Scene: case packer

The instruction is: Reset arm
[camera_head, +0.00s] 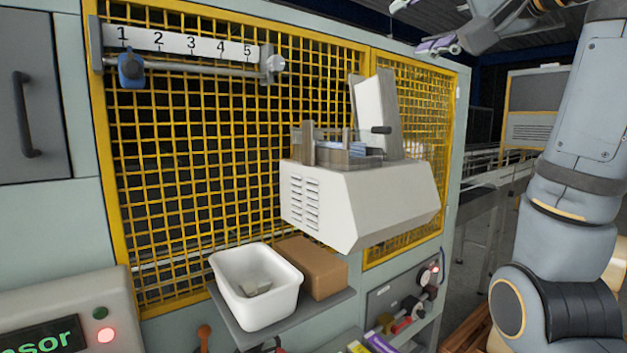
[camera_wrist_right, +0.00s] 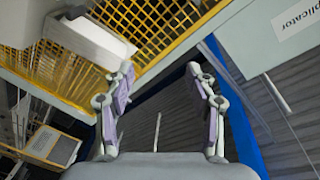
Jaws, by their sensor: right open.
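My right gripper (camera_head: 420,26) is at the top right of the head view, raised above and to the right of the white machine housing. Part of it is cut off by the top edge. In the right wrist view my right gripper (camera_wrist_right: 160,78) has its two purple-padded fingers spread apart with nothing between them. It touches nothing that I can see. My right arm (camera_head: 575,190) fills the right side of the head view. My left gripper is in neither view.
A white machine housing (camera_head: 360,210) juts from the yellow mesh guard (camera_head: 200,150). Below it, a white bin (camera_head: 223,276) and a brown box (camera_head: 318,272) stand on a shelf. A numbered rail (camera_head: 180,42) with a blue slider (camera_head: 131,68) is at upper left.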

